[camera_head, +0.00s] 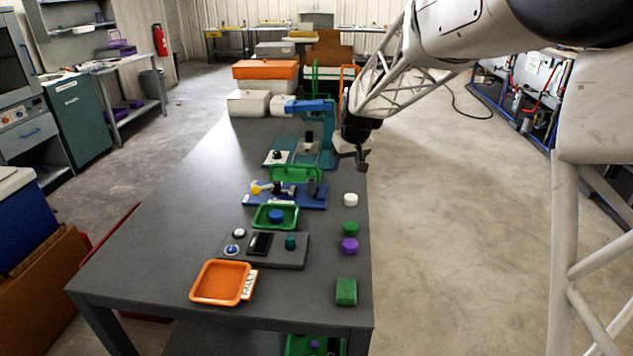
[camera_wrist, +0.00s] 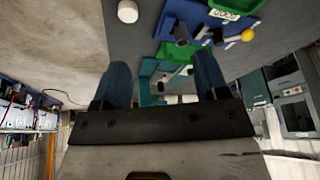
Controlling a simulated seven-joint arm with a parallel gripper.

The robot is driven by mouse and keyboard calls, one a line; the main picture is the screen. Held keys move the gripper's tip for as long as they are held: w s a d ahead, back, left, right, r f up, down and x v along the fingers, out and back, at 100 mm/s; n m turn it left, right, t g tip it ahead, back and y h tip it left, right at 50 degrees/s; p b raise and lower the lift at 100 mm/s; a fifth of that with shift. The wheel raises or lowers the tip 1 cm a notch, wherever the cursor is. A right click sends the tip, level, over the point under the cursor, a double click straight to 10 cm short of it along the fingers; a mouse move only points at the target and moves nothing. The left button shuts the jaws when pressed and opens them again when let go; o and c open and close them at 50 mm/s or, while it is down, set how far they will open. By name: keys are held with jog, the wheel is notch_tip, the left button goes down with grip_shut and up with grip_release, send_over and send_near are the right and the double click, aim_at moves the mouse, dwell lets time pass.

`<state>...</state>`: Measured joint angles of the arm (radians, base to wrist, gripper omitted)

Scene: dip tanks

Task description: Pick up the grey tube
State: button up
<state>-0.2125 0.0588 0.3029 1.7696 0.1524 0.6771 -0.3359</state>
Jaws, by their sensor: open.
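A dark grey upright cylinder (camera_head: 313,187), which looks like the grey tube, stands at the right end of a blue fixture (camera_head: 290,201) on the table. The tube also shows in the wrist view (camera_wrist: 181,36), above and between my fingertips in the picture. A second dark part (camera_head: 277,188) stands left of it on the same fixture, beside a yellow ball (camera_head: 255,189). I cannot tell for certain which dark part is the tube. My gripper (camera_head: 362,163) is over the table's right edge, farther back than the fixture. Its blue fingers (camera_wrist: 163,76) are apart, with nothing held.
A green tray (camera_head: 276,217) and an orange tray (camera_head: 222,283) lie nearer. White (camera_head: 350,199), green (camera_head: 350,228) and purple (camera_head: 349,246) pucks line the right side. A teal stand with a blue top (camera_head: 309,105) rises behind. The table's left side is clear.

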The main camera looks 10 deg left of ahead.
jog(key=n, duration=0.2)
send_over(311, 187)
jog(key=d, duration=0.1)
notch_tip(311, 187, down, 10)
jog(key=f, duration=0.1)
jog(key=shift+s+d+r+y, duration=0.2)
jog(key=shift+s+r+y, duration=0.05)
jog(key=shift+s+y, duration=0.15)
jog(key=shift+f, duration=0.1)
jog(key=shift+x, duration=1.25)
jog(key=shift+x, duration=2.55)
jog(key=shift+w, duration=0.2)
jog(key=c, duration=1.1)
